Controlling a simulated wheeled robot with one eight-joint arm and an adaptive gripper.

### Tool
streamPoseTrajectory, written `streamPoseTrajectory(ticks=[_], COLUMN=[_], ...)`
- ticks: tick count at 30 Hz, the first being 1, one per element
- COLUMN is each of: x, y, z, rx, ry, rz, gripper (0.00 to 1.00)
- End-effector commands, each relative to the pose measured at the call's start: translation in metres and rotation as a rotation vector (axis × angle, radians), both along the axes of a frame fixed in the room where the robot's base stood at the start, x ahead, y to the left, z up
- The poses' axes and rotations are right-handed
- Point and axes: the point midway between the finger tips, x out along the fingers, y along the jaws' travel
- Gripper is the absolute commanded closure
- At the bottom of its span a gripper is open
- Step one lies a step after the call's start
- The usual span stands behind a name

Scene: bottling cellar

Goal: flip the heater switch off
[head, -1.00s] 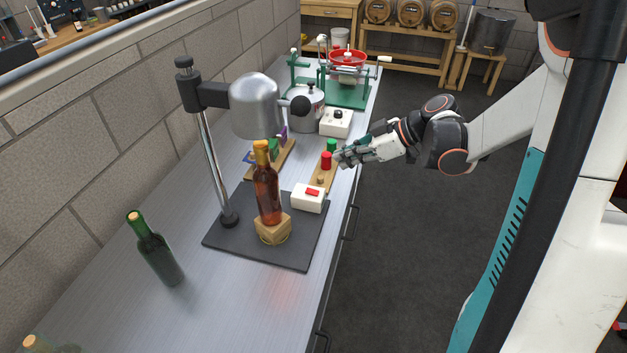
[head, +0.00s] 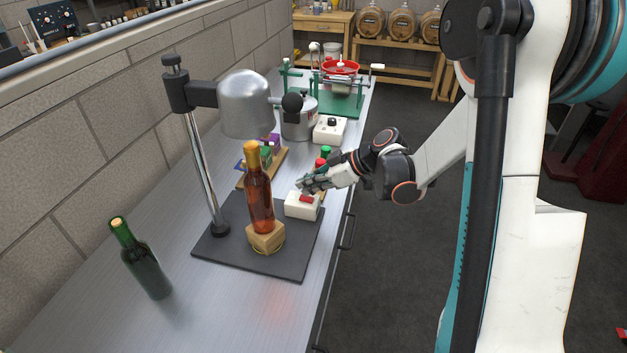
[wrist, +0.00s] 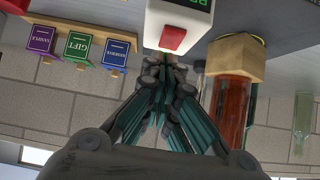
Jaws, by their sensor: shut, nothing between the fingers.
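The heater switch is a white box (head: 296,208) with a red rocker (head: 307,199) on top. It stands on the right edge of the dark base plate (head: 262,258). My gripper (head: 303,186) is shut and empty, with its fingertips just above and behind the box, close to the rocker. In the wrist view the white box (wrist: 165,14) and red rocker (wrist: 172,37) lie just beyond my shut fingertips (wrist: 170,62). I cannot tell whether the fingertips touch the rocker. A metal heater hood (head: 245,104) hangs over an amber bottle (head: 260,200) standing on a wooden block (head: 266,237).
A green bottle (head: 142,260) stands at the front left. Behind the switch are red and green capsules, partly hidden by my gripper, a white box with a black knob (head: 330,129) and a metal pot (head: 300,120). Small labelled blocks (wrist: 79,47) stand on a wooden rack.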

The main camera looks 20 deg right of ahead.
Motion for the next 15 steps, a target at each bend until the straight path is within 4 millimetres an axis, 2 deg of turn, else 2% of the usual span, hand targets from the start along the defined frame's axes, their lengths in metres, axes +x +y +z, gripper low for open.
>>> streamPoseTrajectory(ticks=[3, 15], x=[0.0006, 0.001], y=[0.0007, 0.0015], z=[-0.0063, -0.009], rx=[0.0, 0.0], ry=[0.0, -0.001], rz=[0.0, 0.001], gripper=[1.0, 1.0])
